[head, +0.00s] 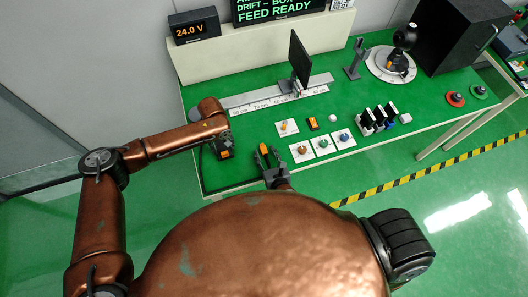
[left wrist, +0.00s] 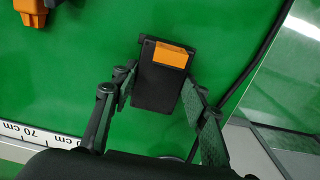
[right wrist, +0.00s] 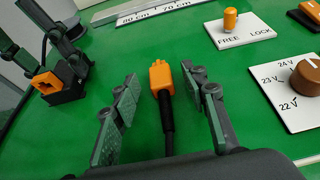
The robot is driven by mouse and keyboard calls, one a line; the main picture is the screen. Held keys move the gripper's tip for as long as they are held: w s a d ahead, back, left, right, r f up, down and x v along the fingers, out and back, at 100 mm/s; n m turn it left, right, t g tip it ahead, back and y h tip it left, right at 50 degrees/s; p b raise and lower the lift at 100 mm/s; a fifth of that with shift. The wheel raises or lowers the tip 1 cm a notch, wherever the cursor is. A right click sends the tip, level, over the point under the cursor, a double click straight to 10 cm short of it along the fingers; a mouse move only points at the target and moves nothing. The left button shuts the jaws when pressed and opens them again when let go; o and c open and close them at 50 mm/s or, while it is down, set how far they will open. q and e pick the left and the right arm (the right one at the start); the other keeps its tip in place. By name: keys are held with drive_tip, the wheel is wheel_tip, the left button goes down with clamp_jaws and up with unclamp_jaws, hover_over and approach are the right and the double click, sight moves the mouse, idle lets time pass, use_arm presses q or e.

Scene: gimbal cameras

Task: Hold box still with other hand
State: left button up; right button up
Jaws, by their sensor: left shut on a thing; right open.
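The black box (left wrist: 156,96) with an orange socket (left wrist: 171,55) sits on the green bench, between the fingers of my left gripper (left wrist: 158,84), which is shut on it. The box also shows at the left of the right wrist view (right wrist: 66,96). In the head view, my left gripper (head: 219,141) partly hides the box. An orange plug (right wrist: 160,78) on a black cable (right wrist: 167,125) lies between the fingers of my right gripper (right wrist: 163,82), which is open and apart from it on both sides. In the head view, the right gripper (head: 270,172) is near the front edge.
Cards with knobs, including a FREE/LOCK card (right wrist: 247,32) and a voltage dial (right wrist: 305,78), lie right of the plug. A ruled rail (head: 270,98) with a black screen (head: 299,60) stands behind. A dark cable runs beside the box. The bench edge is close.

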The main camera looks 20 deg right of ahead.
sight(264, 151)
drive_tip(key=shift+x, duration=0.85)
drive_tip(key=shift+c, duration=0.3)
clamp_jaws()
drive_tip(key=shift+r, duration=0.15)
drive_tip(key=shift+r, duration=1.8)
